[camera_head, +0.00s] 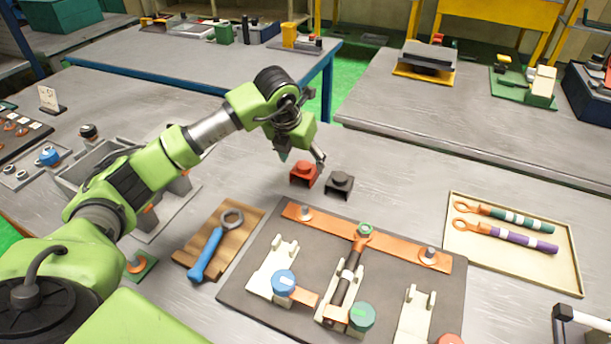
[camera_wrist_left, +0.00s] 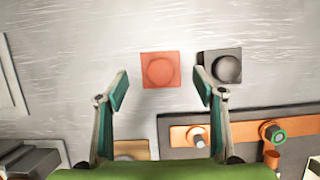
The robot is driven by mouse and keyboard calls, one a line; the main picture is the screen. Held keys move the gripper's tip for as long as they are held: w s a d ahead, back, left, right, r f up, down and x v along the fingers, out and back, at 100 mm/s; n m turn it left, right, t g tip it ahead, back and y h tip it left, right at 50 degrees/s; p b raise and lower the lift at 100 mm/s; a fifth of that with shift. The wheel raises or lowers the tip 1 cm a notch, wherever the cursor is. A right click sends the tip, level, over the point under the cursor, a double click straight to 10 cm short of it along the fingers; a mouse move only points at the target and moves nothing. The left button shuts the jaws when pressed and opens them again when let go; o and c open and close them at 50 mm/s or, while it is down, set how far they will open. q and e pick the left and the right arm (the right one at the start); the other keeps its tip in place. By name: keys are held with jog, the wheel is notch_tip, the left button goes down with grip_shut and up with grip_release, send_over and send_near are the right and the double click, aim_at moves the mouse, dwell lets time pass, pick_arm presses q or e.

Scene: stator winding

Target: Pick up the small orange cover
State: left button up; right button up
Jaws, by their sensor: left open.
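The small orange cover (camera_head: 304,173) is a square block with a round raised top. It stands on the grey table beside a similar black cover (camera_head: 340,184). In the left wrist view the orange cover (camera_wrist_left: 160,70) lies just beyond and between my open fingertips, and the black cover (camera_wrist_left: 222,67) sits close to the right finger. My left gripper (camera_head: 302,158) is open and empty, above and just behind the orange cover in the head view. In the left wrist view the gripper (camera_wrist_left: 161,88) has its two green fingers spread wide.
A dark fixture board (camera_head: 256,250) with an orange bar (camera_head: 330,230) lies in front of the covers. A wooden block with a blue wrench (camera_head: 207,254) is left of it. A tray (camera_head: 569,273) with two striped tools is at right. Bare table surrounds the covers' far side.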

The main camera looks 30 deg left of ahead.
aim_at(303, 165)
pick_arm(q)
jog(key=shift+w+f, duration=0.1)
jog(key=shift+f, duration=0.4)
jog(key=b+x, duration=0.2)
jog(key=x, duration=0.1)
jog(key=shift+w+d+f+b, duration=0.1)
jog(key=shift+f+b, duration=0.25)
jog(key=shift+f, duration=0.05)
jog(key=shift+w+f, duration=0.2)
jog(key=shift+f, duration=0.1)
jog(key=shift+r, duration=0.1)
pick_arm(e)
jog(key=f, duration=0.2)
jog(key=shift+w+f, duration=0.35)
jog(key=shift+f, duration=0.05)
pick_arm(q)
jog(key=c, duration=1.1)
pick_arm(e)
jog(key=shift+s+d, duration=0.2)
